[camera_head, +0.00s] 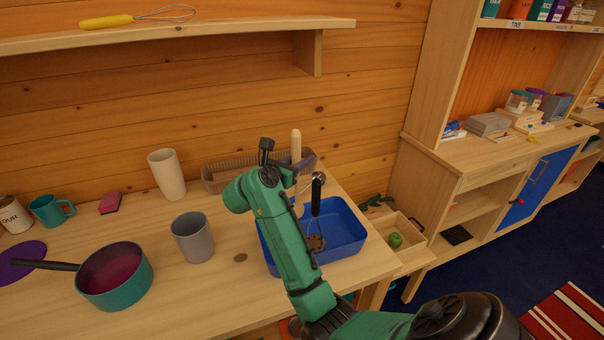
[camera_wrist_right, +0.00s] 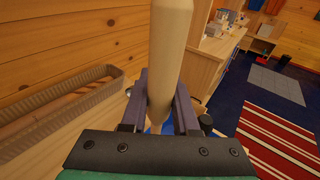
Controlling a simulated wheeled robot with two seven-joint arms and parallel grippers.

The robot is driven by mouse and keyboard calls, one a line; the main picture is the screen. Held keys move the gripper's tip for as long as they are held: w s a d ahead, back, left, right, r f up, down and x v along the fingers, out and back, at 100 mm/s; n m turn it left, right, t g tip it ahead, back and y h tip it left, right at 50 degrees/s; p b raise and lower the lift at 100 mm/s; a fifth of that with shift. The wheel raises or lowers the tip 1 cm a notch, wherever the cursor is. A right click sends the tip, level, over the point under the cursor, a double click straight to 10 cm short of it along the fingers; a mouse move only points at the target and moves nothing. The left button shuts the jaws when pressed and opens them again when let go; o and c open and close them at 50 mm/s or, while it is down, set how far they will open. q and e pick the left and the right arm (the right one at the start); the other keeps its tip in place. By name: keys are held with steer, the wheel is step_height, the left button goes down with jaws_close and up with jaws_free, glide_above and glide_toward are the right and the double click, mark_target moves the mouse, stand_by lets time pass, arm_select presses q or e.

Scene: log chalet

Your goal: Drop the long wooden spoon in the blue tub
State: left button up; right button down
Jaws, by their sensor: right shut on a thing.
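The long wooden spoon (camera_head: 296,144) shows as a pale rod standing roughly upright above the table's back right. My right gripper (camera_head: 301,164) is shut on it, with the fingers mostly behind my green arm. In the right wrist view the spoon (camera_wrist_right: 172,50) passes between the two fingers of the gripper (camera_wrist_right: 161,92); its lower part is hidden. The blue tub (camera_head: 348,225) stands at the table's right end, in front of and below the gripper, partly covered by my arm. A bit of blue shows below the fingers in the wrist view. My left gripper is not in view.
A black-handled utensil (camera_head: 316,200) is in the tub. A woven basket (camera_head: 214,180) lies behind it along the wall. A grey cup (camera_head: 192,240), a cream cup (camera_head: 167,174) and a teal pan (camera_head: 125,287) stand to the left. A shelf (camera_head: 230,32) hangs above.

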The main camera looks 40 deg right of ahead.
mark_target(298, 184)
steer(key=shift+f, duration=3.6)
steer(key=c, duration=0.7)
jaws_free()
steer(key=shift+r, duration=0.1)
